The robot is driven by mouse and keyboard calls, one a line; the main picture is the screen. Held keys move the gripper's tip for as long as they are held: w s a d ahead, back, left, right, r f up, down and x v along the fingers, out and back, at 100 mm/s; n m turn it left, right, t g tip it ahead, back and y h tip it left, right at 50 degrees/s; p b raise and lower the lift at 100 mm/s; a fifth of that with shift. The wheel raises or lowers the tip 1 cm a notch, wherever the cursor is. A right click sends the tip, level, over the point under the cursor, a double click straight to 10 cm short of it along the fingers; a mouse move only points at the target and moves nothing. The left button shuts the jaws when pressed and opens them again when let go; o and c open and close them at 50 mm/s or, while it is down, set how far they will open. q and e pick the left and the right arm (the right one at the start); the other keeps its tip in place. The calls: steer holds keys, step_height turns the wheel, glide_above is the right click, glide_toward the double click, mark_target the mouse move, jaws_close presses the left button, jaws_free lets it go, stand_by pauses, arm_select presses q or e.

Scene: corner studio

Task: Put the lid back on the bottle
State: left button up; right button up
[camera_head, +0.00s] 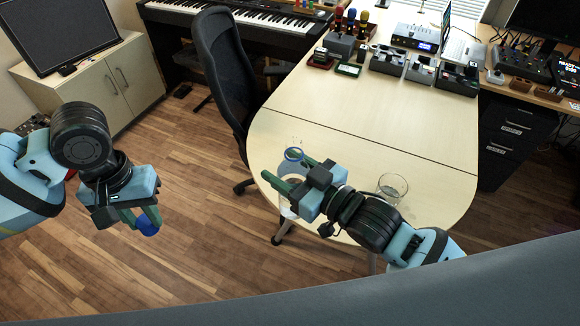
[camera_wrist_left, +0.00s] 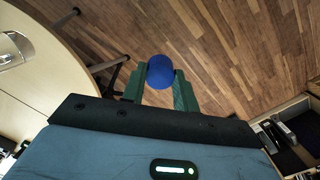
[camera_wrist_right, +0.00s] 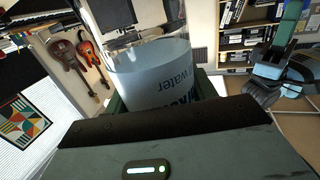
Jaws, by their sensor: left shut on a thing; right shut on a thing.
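The blue lid (camera_head: 148,226) is between the fingertips of my left gripper (camera_head: 141,218), out over the floor to the left of the table. The lid also shows between the green fingers in the left wrist view (camera_wrist_left: 160,71). My right gripper (camera_head: 286,178) is shut around the clear bottle (camera_head: 292,180) at the table's rounded left end. The bottle has a blue ring near its open top and looks upright; my gripper hides part of it. Its side with the "water" label fills the middle of the right wrist view (camera_wrist_right: 150,78). I cannot tell whether its base touches the table.
A clear glass (camera_head: 392,188) stands on the pale table (camera_head: 350,120), right of the bottle and close to my right arm. Boxes, a device and a laptop (camera_head: 462,47) line the table's far end. A black chair (camera_head: 222,75) stands left of the table. The table's middle is clear.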

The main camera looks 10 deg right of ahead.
arm_select(q)
steer(key=w+d+r, duration=0.1)
steer(key=d+r, duration=0.5)
steer(key=d, duration=0.3)
steer(key=w+d+r, duration=0.2)
steer(key=d+r, duration=0.4)
steer(key=d, duration=0.3)
steer(key=w+d+r+m+t, duration=0.1)
steer(key=d+r, duration=0.5)
steer(key=d, duration=0.4)
steer(key=shift+w+r, duration=0.3)
steer(key=shift+w, duration=0.05)
steer(key=shift+d, duration=0.1)
steer(key=shift+f, duration=2.05)
steer(key=shift+f, duration=0.85)
steer(key=shift+f, duration=0.6)
